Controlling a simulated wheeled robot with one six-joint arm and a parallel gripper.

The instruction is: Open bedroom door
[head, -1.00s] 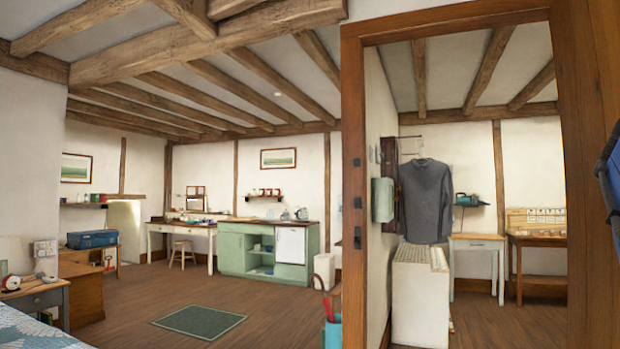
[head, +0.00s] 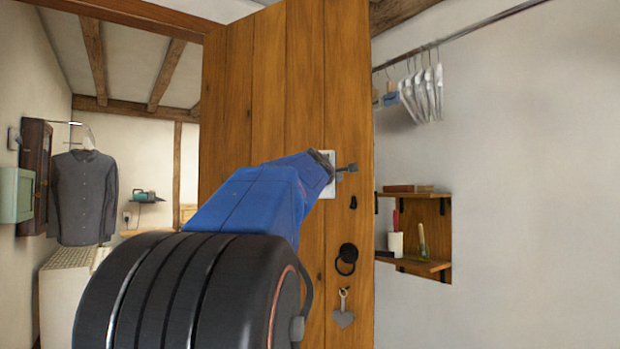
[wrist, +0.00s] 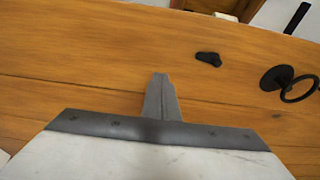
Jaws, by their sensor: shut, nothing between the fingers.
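The bedroom door (head: 255,110) is a brown plank door. It stands swung open, with the room beyond showing to its left in the head view. A black ring handle (head: 347,258) and a small dark fitting (head: 353,202) sit near its right edge; both also show in the wrist view, the ring handle (wrist: 288,82) at the right. My gripper (head: 347,168) is in front of the door face, above the ring handle. In the wrist view my gripper (wrist: 161,80) has its fingers together and empty, left of the fitting. Whether it touches the wood I cannot tell.
A grey heart (head: 344,318) hangs on the door below the ring. Right of the door are a wall shelf (head: 425,267) and a rail with hangers (head: 430,90). A grey shirt (head: 83,198) hangs at the left, above a pale cabinet (head: 62,290).

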